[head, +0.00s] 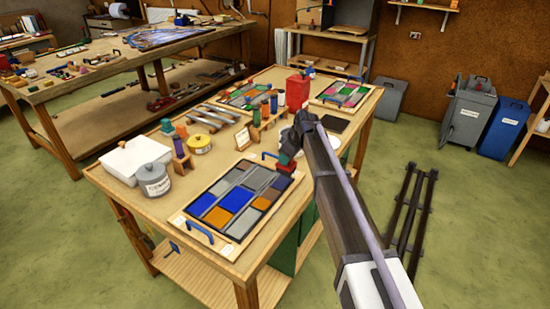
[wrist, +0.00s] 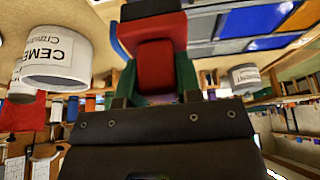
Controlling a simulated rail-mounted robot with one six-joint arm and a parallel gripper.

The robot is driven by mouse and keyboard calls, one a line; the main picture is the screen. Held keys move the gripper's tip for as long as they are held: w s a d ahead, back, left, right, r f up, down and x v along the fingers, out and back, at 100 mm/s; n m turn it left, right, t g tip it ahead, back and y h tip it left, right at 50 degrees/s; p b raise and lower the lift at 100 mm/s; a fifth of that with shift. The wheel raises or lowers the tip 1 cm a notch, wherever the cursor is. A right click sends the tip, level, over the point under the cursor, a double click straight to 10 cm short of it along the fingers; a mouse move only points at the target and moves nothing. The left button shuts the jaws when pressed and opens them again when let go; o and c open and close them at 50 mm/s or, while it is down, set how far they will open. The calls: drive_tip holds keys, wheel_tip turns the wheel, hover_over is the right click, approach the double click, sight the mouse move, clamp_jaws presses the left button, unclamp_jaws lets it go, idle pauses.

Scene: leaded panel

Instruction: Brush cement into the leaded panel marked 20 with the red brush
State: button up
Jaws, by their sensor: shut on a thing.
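My gripper (head: 297,140) is shut on the red brush (wrist: 155,60), a red block with green parts beside it and a dark end at the top of the wrist view. In the head view the red brush (head: 287,160) is at the far right corner of the near leaded panel (head: 235,200). I cannot tell whether it touches the panel. This panel has blue, grey and brown panes and blue handles. Two more panels, the back left one (head: 245,95) and the back right one (head: 340,95), lie farther back. Their numbers are too small to read.
A grey cement pot (head: 154,181) stands left of the near panel; a pot with CEMENT lettering (wrist: 58,60) shows in the wrist view. A white box (head: 133,158), yellow tin (head: 200,144), bottle rack (head: 256,135) and red can (head: 298,92) also stand on the bench.

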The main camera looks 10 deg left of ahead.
sight(281, 167)
drive_tip(key=shift+a+f, duration=0.15)
drive_tip(key=shift+f, duration=0.15)
wheel_tip(281, 167, down, 5)
drive_tip(key=b, duration=0.5)
drive_tip(key=shift+r, duration=0.1)
drive_tip(key=shift+f+b, duration=0.35)
drive_tip(key=shift+b, duration=0.15)
idle(1.3)
drive_tip(key=shift+w+a, duration=0.45)
drive_tip(key=shift+a, duration=0.4)
drive_tip(key=shift+w+a, duration=0.25)
drive_tip(key=shift+a, duration=0.25)
drive_tip(key=shift+w+a, duration=0.2)
drive_tip(key=shift+a, duration=0.25)
drive_tip(key=shift+r, duration=0.1)
